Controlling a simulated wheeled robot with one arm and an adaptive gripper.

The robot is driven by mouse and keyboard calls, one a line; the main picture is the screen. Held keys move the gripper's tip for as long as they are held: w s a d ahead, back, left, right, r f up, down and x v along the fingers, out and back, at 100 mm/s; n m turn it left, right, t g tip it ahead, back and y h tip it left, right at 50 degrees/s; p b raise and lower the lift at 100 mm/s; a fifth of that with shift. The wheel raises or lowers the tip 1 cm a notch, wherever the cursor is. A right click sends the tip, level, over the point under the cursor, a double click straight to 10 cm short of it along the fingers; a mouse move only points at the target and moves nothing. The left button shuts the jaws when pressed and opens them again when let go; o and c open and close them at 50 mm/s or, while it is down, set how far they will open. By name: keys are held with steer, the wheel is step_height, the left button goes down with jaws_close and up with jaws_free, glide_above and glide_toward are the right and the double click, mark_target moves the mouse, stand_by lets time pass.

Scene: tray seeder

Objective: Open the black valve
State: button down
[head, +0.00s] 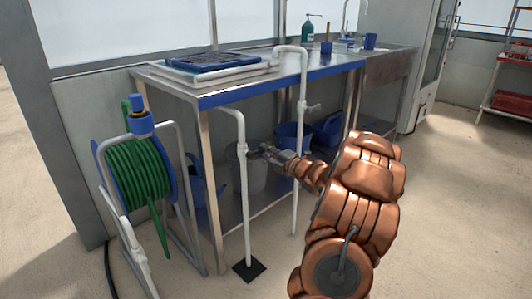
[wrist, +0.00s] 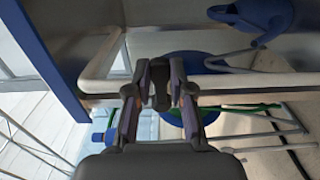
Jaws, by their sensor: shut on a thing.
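The black valve (wrist: 160,86) shows in the wrist view as a dark piece on the white standpipe (wrist: 235,84), between my two fingers. My gripper (wrist: 160,92) is shut on it, with a finger on each side. In the head view my gripper (head: 256,150) reaches leftward to the upright white standpipe (head: 245,190), below its bent top. There the valve is mostly hidden by my fingers, and I cannot tell how far its handle is turned.
A metal bench (head: 222,97) with a blue edge stands behind the standpipe. A second white pipe (head: 300,160) with a light tap rises to the right. A green hose reel (head: 135,172) stands at the left. A grey bin and blue containers sit under the bench.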

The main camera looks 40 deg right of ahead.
steer(key=shift+m+p, duration=0.3)
steer(key=shift+p, duration=0.1)
steer(key=shift+f+m+p, duration=0.2)
steer(key=shift+m+p, duration=0.3)
steer(key=shift+p, duration=0.2)
steer(key=shift+a+f+m+p, duration=0.85)
steer(key=shift+a+m+p, duration=0.05)
steer(key=shift+m+p, duration=1.85)
steer(key=shift+a+f+m+p, duration=0.8)
steer(key=shift+a+m+p, duration=0.1)
steer(key=shift+m+p, duration=1.8)
steer(key=shift+a+f+m+p, duration=0.85)
steer(key=shift+a+m+p, duration=0.05)
steer(key=shift+m+p, duration=1.85)
steer(key=c, duration=1)
jaws_free()
steer(key=shift+s, duration=0.1)
steer(key=shift+s+a, duration=0.15)
steer(key=shift+s, duration=5.7)
